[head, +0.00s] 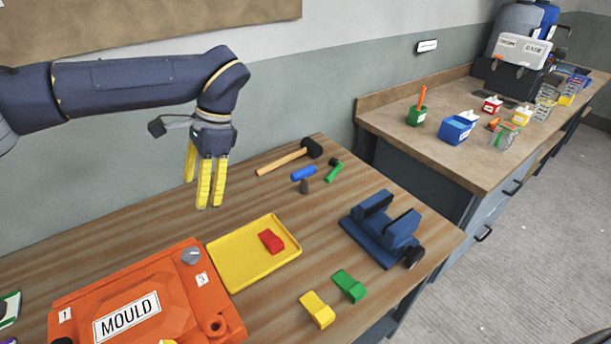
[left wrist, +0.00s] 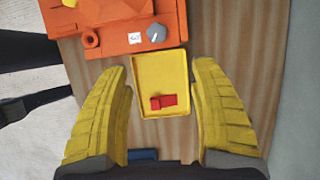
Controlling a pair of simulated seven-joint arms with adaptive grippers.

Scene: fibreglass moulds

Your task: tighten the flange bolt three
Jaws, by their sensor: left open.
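The orange mould (head: 150,285), with a "MOULD" plate, sits at the front left of the wooden table. A grey bolt (head: 191,256) stands at its far right corner, beside a small white label (head: 202,279) too small to read surely. An orange round socket (head: 215,326) is at its near right corner. In the left wrist view the bolt (left wrist: 156,33) shows near the top. My left gripper (head: 203,192) is open and empty, above the table behind the mould and yellow tray. Its fingers frame the tray in the left wrist view. My right gripper is out of view.
The yellow tray (head: 228,277) holds a red block (head: 271,241) right of the mould. A blue vise (head: 382,230), a green block (head: 349,286), a yellow block (head: 317,309) and a hammer (head: 290,157) lie farther right. Bare wood separates them.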

